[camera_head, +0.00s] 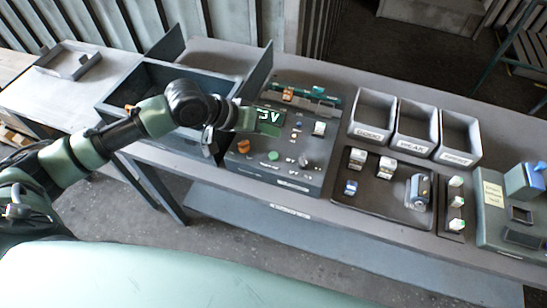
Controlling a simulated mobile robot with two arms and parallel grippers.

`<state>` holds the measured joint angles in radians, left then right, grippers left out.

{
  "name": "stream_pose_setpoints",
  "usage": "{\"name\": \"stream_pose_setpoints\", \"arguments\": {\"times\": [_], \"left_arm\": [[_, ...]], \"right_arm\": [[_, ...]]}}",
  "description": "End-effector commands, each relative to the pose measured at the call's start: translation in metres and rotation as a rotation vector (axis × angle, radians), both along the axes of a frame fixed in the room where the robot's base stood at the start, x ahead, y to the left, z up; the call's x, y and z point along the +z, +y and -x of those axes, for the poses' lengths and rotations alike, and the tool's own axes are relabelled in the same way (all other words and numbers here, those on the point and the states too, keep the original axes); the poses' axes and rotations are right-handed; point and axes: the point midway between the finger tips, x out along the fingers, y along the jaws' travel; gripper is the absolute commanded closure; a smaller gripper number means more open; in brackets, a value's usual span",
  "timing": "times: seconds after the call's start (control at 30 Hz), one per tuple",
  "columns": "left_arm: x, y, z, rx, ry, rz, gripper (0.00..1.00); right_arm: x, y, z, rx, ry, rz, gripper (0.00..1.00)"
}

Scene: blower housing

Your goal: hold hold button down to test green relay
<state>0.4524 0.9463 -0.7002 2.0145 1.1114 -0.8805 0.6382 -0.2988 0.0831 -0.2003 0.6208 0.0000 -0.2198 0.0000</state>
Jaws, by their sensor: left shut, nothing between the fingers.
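A dark test panel (286,177) stands on the bench with a lit green display (269,116) that partly reads "5V". On its face are an orange knob (244,146), a green round button (273,155), a grey knob (305,160) and a white block (320,128). I cannot read which control is the hold button. A teal-green piece (318,91), perhaps the green relay, lies at the panel's back edge. My left gripper (250,119) is shut and empty over the panel's left side, beside the display and partly hiding it. My right gripper is out of view.
Three grey labelled bins (418,149) stand right of the panel. In front, a dark tray (345,190) holds small relay-like blocks and a blue-grey cylinder (418,190). A strip with several buttons (456,200) and a blue-topped device (524,182) stand farther right. An open drawer box (150,82) is left.

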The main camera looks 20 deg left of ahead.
Motion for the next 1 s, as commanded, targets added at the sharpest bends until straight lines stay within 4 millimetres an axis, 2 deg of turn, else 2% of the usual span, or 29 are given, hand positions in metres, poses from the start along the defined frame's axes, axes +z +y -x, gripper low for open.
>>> {"name": "stream_pose_setpoints", "arguments": {"times": [0.03,0.33,0.6,1.0], "left_arm": [[-0.013,0.0,0.0,-0.001,-0.001,0.0,1.0],[-0.049,0.0,0.0,-0.001,-0.002,0.0,1.0],[-0.066,0.0,0.0,0.0,-0.001,0.0,1.0],[-0.067,0.0,0.0,-0.001,-0.001,0.0,1.0]], "right_arm": [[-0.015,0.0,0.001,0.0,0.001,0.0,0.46],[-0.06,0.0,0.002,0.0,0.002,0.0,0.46],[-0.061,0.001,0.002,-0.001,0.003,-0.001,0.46],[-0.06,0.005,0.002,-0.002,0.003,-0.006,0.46]]}}
